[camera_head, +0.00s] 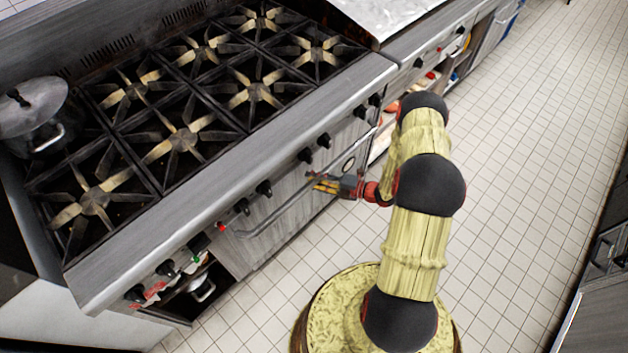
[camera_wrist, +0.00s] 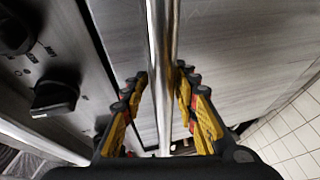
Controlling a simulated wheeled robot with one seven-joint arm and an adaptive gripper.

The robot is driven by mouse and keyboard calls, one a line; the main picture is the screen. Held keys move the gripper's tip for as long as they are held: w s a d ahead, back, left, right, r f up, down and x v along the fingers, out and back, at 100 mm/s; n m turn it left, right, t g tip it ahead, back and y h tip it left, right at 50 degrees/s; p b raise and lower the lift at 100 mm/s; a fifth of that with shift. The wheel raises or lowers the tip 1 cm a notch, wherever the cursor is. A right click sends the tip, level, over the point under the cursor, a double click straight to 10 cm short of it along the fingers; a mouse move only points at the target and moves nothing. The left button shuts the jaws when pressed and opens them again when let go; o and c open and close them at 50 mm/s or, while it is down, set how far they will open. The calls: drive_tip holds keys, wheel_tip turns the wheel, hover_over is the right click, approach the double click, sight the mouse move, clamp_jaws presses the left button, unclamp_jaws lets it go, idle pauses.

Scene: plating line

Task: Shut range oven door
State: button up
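The range oven door (camera_head: 268,232) is a grey metal panel below the knob row, with a long bar handle (camera_head: 290,207) along its top. The door looks close to flush with the range front; a small gap cannot be ruled out. In the wrist view the handle (camera_wrist: 162,60) runs between the yellow fingers of my gripper (camera_wrist: 163,95), with space on both sides. The fingers are open and do not appear to press on the bar. The door face (camera_wrist: 240,50) shows behind it.
Black knobs (camera_wrist: 55,98) line the panel just beside the door. Burners (camera_head: 185,138) and a lidded pot (camera_head: 38,115) are on top. An open lower compartment (camera_head: 190,297) is at the left. Tiled floor (camera_head: 520,200) is clear to the right; a counter (camera_head: 605,300) stands at far right.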

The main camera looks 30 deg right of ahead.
drive_tip(key=shift+o, duration=0.8)
drive_tip(key=shift+s, duration=0.1)
drive_tip(key=v, duration=1.2)
